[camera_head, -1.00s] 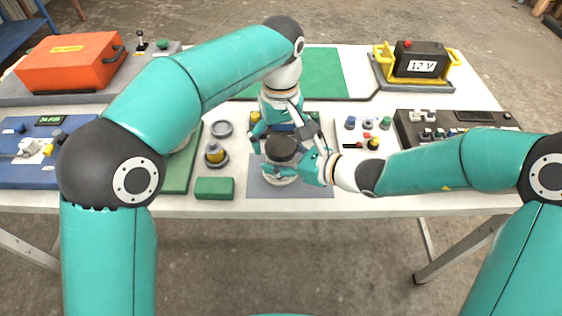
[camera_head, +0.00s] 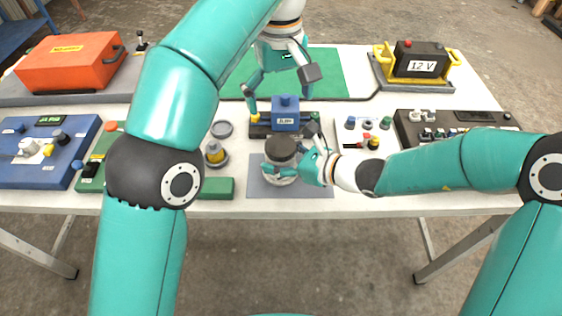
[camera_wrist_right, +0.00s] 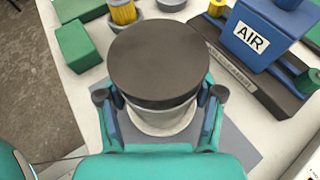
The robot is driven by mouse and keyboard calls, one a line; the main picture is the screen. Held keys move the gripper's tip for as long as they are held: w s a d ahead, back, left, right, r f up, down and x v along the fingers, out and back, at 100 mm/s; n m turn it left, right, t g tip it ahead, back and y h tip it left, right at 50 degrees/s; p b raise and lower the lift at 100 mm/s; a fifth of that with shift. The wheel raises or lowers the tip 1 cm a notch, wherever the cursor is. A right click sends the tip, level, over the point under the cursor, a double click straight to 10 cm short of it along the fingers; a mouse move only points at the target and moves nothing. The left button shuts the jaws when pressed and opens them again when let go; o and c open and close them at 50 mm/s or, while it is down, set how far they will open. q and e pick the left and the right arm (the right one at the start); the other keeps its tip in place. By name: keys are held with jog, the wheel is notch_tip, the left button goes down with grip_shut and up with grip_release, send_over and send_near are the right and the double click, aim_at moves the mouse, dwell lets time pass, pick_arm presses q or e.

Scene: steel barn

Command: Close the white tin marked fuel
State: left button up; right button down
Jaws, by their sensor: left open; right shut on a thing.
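The white tin (camera_head: 281,180) stands upright on a grey mat (camera_head: 318,190) near the table's front edge. A dark round lid (camera_head: 281,149) sits on top of it, level as far as I can see; whether it is fully seated I cannot tell. No fuel marking is visible. My right gripper (camera_head: 296,158) is shut around the tin's body from the right. In the right wrist view the tin (camera_wrist_right: 160,122) is between its fingers, below the dark lid (camera_wrist_right: 158,62). My left gripper (camera_head: 281,84) is open and empty, raised behind the tin and above the blue AIR block.
The blue AIR block (camera_head: 285,118) stands on a dark base just behind the tin. A yellow-topped part (camera_head: 214,153) and a green block (camera_head: 217,188) are at its left. A small switch panel (camera_head: 362,133) is to the right. The green mat (camera_head: 330,72) behind is bare.

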jog(key=shift+c, duration=0.4)
grip_release()
jog(key=shift+d, duration=0.1)
jog(key=v, duration=1.1)
jog(key=shift+s+d+r, duration=0.15)
jog(key=shift+s+d, duration=0.05)
jog(key=shift+d, duration=0.15)
